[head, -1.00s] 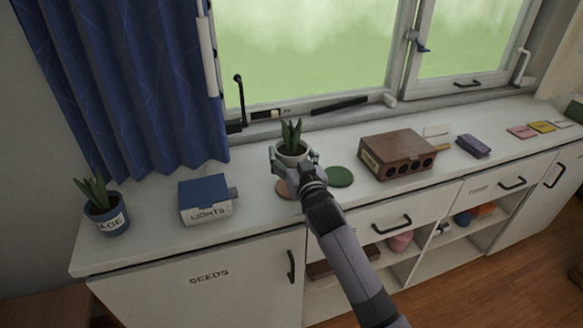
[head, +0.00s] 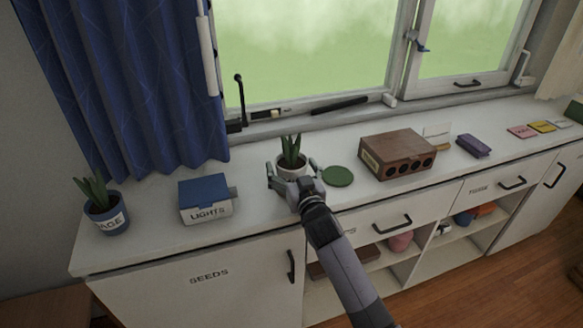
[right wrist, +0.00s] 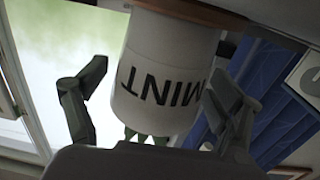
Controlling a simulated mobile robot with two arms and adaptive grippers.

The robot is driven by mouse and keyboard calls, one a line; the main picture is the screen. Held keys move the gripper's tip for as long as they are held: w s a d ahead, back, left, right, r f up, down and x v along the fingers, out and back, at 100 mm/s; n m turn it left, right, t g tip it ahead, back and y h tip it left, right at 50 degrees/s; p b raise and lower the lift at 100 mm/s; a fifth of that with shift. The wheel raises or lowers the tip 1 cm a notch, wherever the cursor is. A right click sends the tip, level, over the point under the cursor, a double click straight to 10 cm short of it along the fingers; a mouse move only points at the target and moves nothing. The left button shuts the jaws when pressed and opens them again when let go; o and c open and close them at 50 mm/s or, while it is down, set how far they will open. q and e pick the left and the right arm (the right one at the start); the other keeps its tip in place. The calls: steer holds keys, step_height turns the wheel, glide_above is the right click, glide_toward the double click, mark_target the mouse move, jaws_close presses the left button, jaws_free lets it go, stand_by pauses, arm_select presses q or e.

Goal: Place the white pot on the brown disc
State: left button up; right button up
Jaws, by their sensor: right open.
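The white pot (head: 291,170), with a green plant in it, stands upright on the counter. It shows large and upside down in the right wrist view (right wrist: 160,75), with the word MINT on its side. My right gripper (head: 294,175) is open, with one finger on each side of the pot; small gaps show between fingers and pot. The brown disc (right wrist: 195,10) shows as a brown edge at the pot's base in the right wrist view, and the pot appears to rest on it. In the head view my gripper hides the disc. My left gripper is not in view.
A green disc (head: 339,176) lies just right of the pot. A brown box with round holes (head: 398,155) stands further right. A blue-lidded LIGHTS box (head: 205,200) and a blue pot labelled with letters ending AGE (head: 108,219) stand to the left. The window is behind.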

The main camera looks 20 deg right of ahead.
steer(key=shift+r, duration=0.15)
steer(key=shift+s, duration=0.25)
steer(key=s+b, duration=0.1)
steer(key=s, duration=1.1)
steer(key=s+a+f+n+g, duration=0.1)
steer(key=s+f+g, duration=0.25)
steer(key=f, duration=0.85)
steer(key=s+a+f+g+y, duration=0.15)
steer(key=s+f, duration=0.25)
steer(key=f, duration=0.8)
steer(key=s+f+n+g, duration=0.1)
steer(key=s+f+g, duration=0.2)
steer(key=f, duration=0.9)
steer(key=s+d+f+g, duration=0.3)
steer(key=s+f+g, duration=0.2)
steer(key=s+f, duration=1.3)
steer(key=s+d+f+g, duration=0.1)
steer(key=s+f+g, duration=0.1)
steer(key=s, duration=0.7)
steer(key=s+d+f+g+h, duration=0.1)
steer(key=s+f, duration=0.3)
steer(key=s, duration=0.6)
steer(key=shift+s+d+f+g, duration=0.3)
steer(key=shift+d+g, duration=0.2)
steer(key=shift+d, duration=0.05)
steer(key=shift+h, duration=0.25)
